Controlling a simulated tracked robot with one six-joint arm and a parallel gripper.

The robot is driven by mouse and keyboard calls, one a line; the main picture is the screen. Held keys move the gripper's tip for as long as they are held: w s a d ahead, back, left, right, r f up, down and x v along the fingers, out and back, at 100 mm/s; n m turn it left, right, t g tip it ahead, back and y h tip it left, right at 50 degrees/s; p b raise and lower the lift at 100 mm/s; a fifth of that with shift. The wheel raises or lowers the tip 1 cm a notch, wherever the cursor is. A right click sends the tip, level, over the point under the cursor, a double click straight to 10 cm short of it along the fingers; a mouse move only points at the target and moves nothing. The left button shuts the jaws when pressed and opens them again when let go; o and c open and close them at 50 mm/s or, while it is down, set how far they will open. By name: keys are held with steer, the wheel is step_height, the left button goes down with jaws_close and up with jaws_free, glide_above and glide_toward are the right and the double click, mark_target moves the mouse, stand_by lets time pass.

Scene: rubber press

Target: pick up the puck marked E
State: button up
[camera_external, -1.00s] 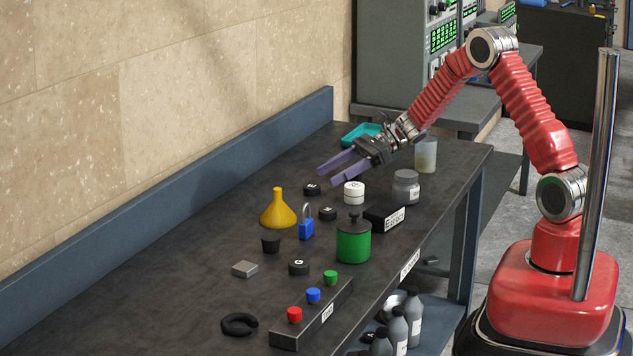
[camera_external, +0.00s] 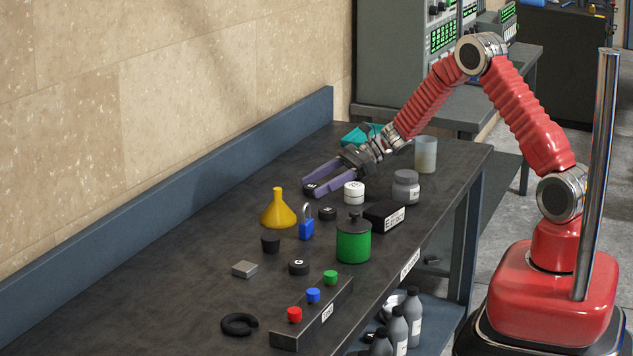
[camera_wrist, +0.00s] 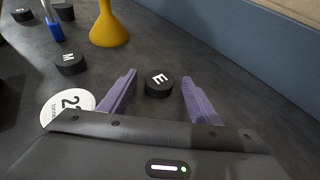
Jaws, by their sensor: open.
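The black puck marked E (camera_wrist: 159,87) stands on the bench between the two purple fingers of my gripper (camera_wrist: 160,92) in the wrist view, with a gap to each finger. In the external view my gripper (camera_external: 313,186) is open and low over the bench, and the E puck (camera_external: 312,188) shows dark between its fingers. The puck marked M (camera_wrist: 70,64) is to the left in the wrist view; it also shows in the external view (camera_external: 327,214). Another black puck with a white letter (camera_external: 299,267) stands nearer the front.
A yellow funnel (camera_external: 278,210), blue padlock (camera_external: 306,226) and green canister (camera_external: 353,242) stand nearer the front. The blue back edge (camera_external: 230,155) runs along the wall. The bench's left part is clear.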

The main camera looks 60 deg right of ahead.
mark_target(319, 185)
steer(key=c, duration=1.1)
steer(key=shift+r, duration=0.1)
step_height(319, 185, up, 10)
steer(key=shift+f, duration=0.1)
stand_by(0.7)
